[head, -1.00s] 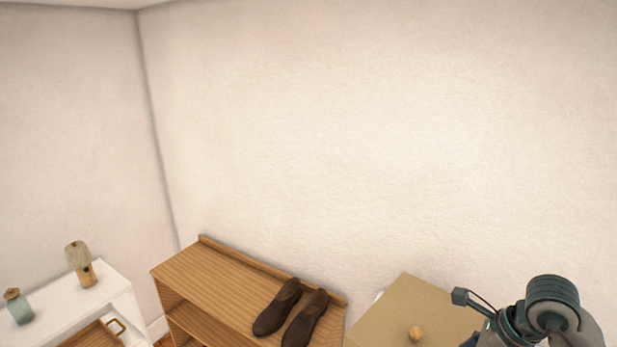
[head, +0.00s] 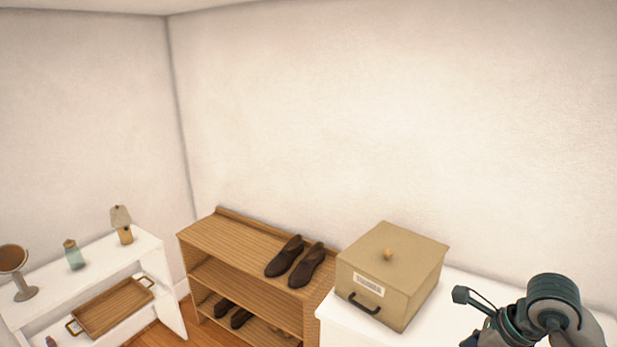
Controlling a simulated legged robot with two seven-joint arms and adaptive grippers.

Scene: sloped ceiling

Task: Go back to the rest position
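Part of my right arm (head: 545,318) shows at the lower right of the head view, in front of a white surface. Its gripper fingers are not clearly visible; the lower part is cut off by the frame edge. My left arm and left gripper are not in view. No object is seen in a hand.
A beige lidded box (head: 395,275) stands on a white cabinet top (head: 335,318) near my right arm. A wooden shoe rack (head: 225,245) with dark shoes (head: 296,262) stands left of it. A white shelf (head: 160,243) holds a wooden tray (head: 113,306), bottle (head: 73,255) and mirror (head: 14,262).

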